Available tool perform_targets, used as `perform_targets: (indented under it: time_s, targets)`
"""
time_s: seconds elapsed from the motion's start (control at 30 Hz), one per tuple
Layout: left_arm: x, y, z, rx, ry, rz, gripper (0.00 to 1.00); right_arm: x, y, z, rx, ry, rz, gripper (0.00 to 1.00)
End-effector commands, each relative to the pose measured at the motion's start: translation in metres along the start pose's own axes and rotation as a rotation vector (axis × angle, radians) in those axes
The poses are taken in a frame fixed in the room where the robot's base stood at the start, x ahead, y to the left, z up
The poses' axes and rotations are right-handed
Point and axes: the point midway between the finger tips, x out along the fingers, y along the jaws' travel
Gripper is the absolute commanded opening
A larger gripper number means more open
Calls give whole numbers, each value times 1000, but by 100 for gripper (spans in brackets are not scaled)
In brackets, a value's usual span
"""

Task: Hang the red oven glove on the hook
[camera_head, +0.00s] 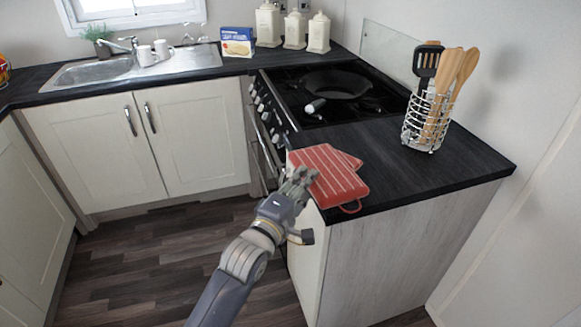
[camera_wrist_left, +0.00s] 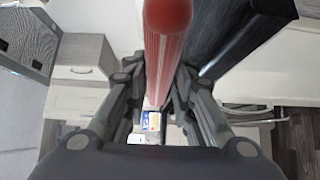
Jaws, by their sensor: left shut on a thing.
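The red oven glove (camera_head: 325,172) with pale stripes is at the left edge of the dark worktop by the stove. Its thumb part points right, and its hanging loop is at the near end, by the worktop's front corner. My left gripper (camera_head: 300,183) is shut on the glove's left edge. In the left wrist view, the glove (camera_wrist_left: 165,55) runs edge-on between the fingers of my left gripper (camera_wrist_left: 160,98). I cannot tell whether the glove still touches the worktop. I cannot make out a hook in either view. My right gripper is not in view.
The dark worktop (camera_head: 430,180) holds a wire utensil holder (camera_head: 418,132) to the right of the glove. A frying pan (camera_head: 337,84) sits on the stove behind. A sink (camera_head: 100,68) and white canisters are at the back. The floor (camera_head: 170,255) left of my arm is clear.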

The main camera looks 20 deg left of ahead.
Motion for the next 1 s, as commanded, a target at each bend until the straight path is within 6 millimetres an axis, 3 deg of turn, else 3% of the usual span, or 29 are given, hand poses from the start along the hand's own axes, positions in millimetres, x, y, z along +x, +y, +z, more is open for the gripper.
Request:
perform_targets:
  time_s: [0.2,0.57,0.67,0.77,1.0]
  targets:
    - [34,-3,-41,5,1,1,0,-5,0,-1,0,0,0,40]
    - [58,-7,-71,4,2,1,0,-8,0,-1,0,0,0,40]
    - [56,-29,-69,-2,0,-5,0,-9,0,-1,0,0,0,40]
    - [57,-33,-69,-3,1,-1,0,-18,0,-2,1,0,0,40]
    - [56,-39,-68,-1,0,1,0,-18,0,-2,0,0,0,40]
